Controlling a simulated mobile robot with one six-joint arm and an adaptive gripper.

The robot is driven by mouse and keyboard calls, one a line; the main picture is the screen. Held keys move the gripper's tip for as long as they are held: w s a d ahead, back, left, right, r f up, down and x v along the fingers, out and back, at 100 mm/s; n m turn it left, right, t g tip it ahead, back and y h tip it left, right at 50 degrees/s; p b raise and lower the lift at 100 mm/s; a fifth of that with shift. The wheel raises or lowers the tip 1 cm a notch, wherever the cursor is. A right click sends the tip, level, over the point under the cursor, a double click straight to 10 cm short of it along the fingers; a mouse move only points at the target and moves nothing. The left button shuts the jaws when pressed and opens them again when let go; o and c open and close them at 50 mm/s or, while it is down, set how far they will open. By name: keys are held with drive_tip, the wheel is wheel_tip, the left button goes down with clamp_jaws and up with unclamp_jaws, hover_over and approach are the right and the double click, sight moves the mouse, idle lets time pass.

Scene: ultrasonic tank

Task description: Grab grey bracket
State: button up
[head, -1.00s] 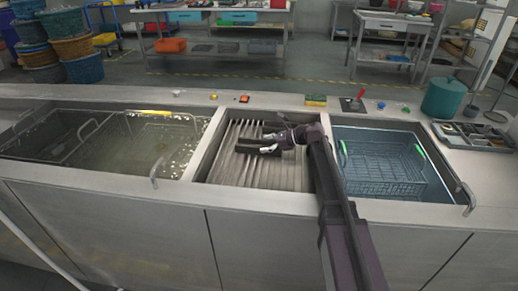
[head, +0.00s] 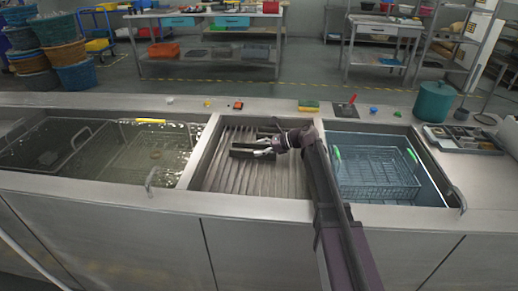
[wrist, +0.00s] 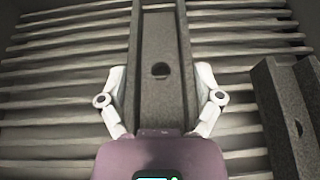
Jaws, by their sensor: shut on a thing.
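A dark grey channel-shaped bracket (head: 242,153) is on the ribbed drain board of the middle basin. My gripper (head: 264,147) reaches in from the right with its white fingers on the bracket's right part. In the wrist view, my gripper (wrist: 160,85) has one finger along each side wall of this bracket (wrist: 160,40), shut on it. A round hole shows in its floor. Its near end is hidden by my gripper's body. A second grey bracket (wrist: 288,115) lies apart on the right in the wrist view, on the ribs.
The left tank (head: 172,170) holds murky water and a wire basket (head: 120,160). The right tank (head: 430,190) holds a wire basket (head: 372,178) in blue water. Dividers (head: 198,155) edge the middle basin. A sponge (head: 308,105), teal canister (head: 433,102) and tool tray (head: 462,140) stand on the counter.

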wheel_tip(320, 180, up, 9)
drive_tip(key=p, duration=0.8)
idle(0.7)
